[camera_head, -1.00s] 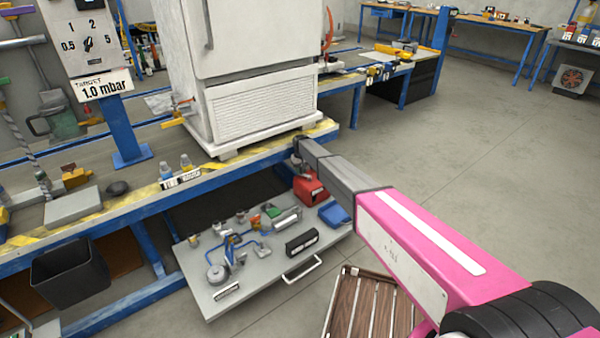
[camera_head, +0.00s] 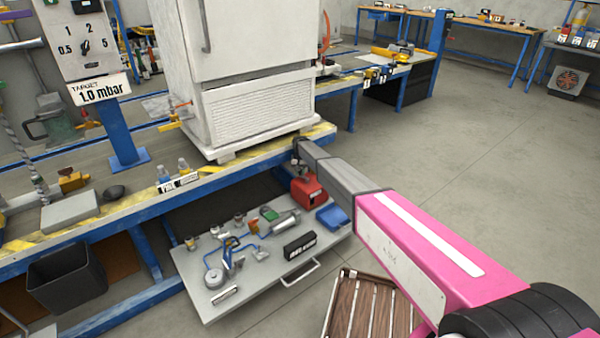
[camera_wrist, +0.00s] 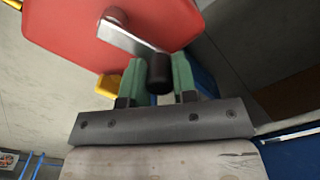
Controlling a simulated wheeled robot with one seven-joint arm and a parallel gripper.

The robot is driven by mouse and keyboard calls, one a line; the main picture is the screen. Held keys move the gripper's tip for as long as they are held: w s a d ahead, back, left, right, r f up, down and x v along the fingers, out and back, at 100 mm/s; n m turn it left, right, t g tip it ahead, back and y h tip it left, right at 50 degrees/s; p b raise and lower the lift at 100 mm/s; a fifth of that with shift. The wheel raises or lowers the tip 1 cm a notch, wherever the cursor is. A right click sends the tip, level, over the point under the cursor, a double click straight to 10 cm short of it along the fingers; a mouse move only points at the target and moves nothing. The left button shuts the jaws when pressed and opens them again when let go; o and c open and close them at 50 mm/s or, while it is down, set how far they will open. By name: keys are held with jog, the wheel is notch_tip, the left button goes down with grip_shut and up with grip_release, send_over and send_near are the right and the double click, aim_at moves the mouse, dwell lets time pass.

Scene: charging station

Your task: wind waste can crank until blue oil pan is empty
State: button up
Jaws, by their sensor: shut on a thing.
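In the head view my arm hides most of the gripper at the can's top.
A grey pull-out tray (camera_head: 215,305) with fittings and hoses extends below the bench (camera_head: 225,168). A wooden slatted pallet (camera_head: 365,310) lies at the front. A black bin (camera_head: 68,285) is at the left. The floor to the right is clear.

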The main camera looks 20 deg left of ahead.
jog(key=o, duration=0.9)
jog(key=shift+s, duration=0.1)
